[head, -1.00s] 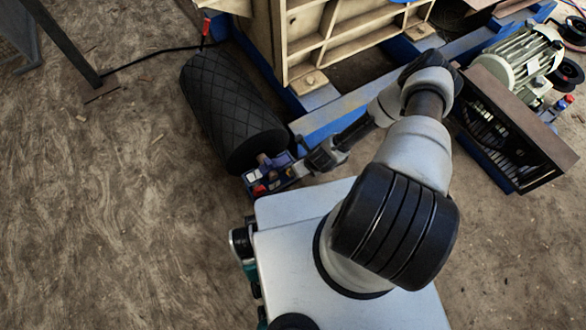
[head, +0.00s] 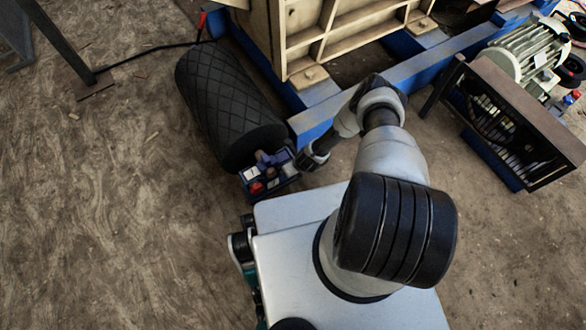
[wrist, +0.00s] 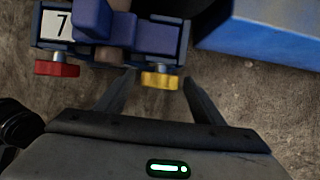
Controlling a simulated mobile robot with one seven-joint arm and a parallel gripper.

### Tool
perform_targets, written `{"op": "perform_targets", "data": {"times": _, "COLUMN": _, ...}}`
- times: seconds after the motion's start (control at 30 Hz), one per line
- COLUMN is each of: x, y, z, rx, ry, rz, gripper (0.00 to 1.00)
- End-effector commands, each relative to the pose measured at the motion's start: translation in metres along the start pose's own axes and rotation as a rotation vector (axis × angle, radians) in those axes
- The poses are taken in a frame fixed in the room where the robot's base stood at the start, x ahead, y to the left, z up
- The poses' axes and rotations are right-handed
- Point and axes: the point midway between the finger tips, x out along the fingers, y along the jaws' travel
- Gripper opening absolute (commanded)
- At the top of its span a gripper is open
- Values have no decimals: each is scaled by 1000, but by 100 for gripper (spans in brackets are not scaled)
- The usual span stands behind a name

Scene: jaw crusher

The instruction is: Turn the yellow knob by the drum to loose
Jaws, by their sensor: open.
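The yellow knob (wrist: 160,81) is on the near side of a blue bracket (wrist: 155,38) in the wrist view. My gripper (wrist: 158,86) is open, its two fingers pointing at the bracket, one on each side of the yellow knob. I cannot tell whether either finger touches it. The black drum (head: 225,105) lies beside the crusher in the head view, with the bracket at its near end. The yellow knob cannot be made out there.
A red knob (wrist: 57,69) sits on the same bracket, left of the yellow one, below a plate marked 7 (wrist: 57,25). A blue frame beam (head: 345,108) runs close behind my wrist. Bare ground (head: 110,220) lies left.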

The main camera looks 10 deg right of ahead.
Motion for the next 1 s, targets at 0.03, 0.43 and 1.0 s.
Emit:
{"op": "perform_targets", "data": {"times": 0.03, "x": 1, "y": 0, "z": 0, "rx": 0, "ry": 0, "rz": 0, "gripper": 62}}
{"op": "perform_targets", "data": {"times": 0.43, "x": 0, "y": 0, "z": 0, "rx": 0, "ry": 0, "rz": 1, "gripper": 29}}
{"op": "perform_targets", "data": {"times": 1.0, "x": 0, "y": 8, "z": -1, "rx": -69, "ry": 2, "rz": -155, "gripper": 21}}
